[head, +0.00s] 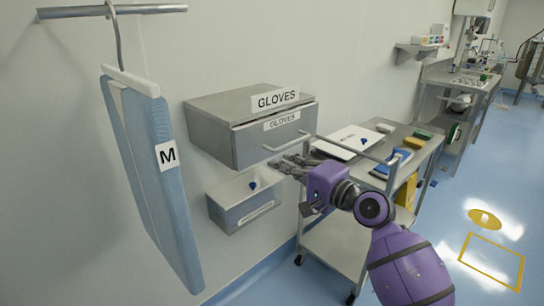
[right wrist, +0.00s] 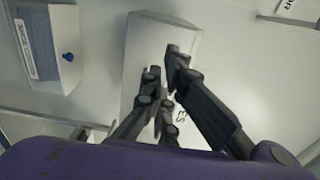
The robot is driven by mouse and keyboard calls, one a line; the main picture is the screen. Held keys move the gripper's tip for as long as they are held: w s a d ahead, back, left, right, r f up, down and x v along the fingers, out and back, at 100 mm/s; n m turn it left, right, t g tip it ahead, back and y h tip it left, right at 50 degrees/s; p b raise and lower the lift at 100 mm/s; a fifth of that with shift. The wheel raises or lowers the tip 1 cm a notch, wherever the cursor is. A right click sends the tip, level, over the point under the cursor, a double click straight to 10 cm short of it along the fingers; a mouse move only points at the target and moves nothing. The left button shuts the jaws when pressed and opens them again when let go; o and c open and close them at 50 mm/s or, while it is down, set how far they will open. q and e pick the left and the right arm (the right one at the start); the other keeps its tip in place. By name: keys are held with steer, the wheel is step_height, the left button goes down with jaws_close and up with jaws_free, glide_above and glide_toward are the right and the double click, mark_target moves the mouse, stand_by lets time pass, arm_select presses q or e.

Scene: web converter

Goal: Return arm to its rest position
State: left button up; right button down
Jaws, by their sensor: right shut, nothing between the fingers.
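My right gripper (head: 284,163) reaches in from the right in the head view, with its purple wrist behind it. Its dark fingers are drawn together and hold nothing. The fingertips are just below the handle (head: 288,142) of the grey gloves box (head: 225,105); I cannot tell whether they touch it. In the right wrist view the fingers (right wrist: 165,65) show in front of the pale box (right wrist: 150,35), partly covering its lettering. My left gripper is not in view.
A blue garment (head: 160,180) marked M hangs at the left. Floor at the right is clear.

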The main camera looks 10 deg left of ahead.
steer(key=s+d+f+n+t+h+p, duration=0.15)
steer(key=s+d+f+n+h, duration=0.3)
steer(key=s+d+f, duration=0.6)
steer(key=s+d+f+n+t+h+p, duration=0.1)
steer(key=s+d+f+n+h+p, duration=0.3)
steer(key=s+d+f, duration=0.65)
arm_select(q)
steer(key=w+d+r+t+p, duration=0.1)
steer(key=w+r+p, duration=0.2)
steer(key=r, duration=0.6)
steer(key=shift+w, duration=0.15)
arm_select(e)
steer(key=s+d+f+g+h, duration=0.1)
steer(key=s+d+f+h, duration=0.1)
steer(key=s+f, duration=0.3)
steer(key=s+d+f+g+h, duration=0.1)
steer(key=s+f, duration=0.4)
steer(key=s, duration=0.9)
steer(key=s+d+f+g+h, duration=0.2)
steer(key=s+d+f, duration=0.2)
steer(key=s, duration=0.6)
steer(key=shift+f+m+h, duration=0.35)
steer(key=shift+f+m, duration=0.1)
steer(key=shift+f, duration=0.2)
steer(key=shift+g, duration=0.25)
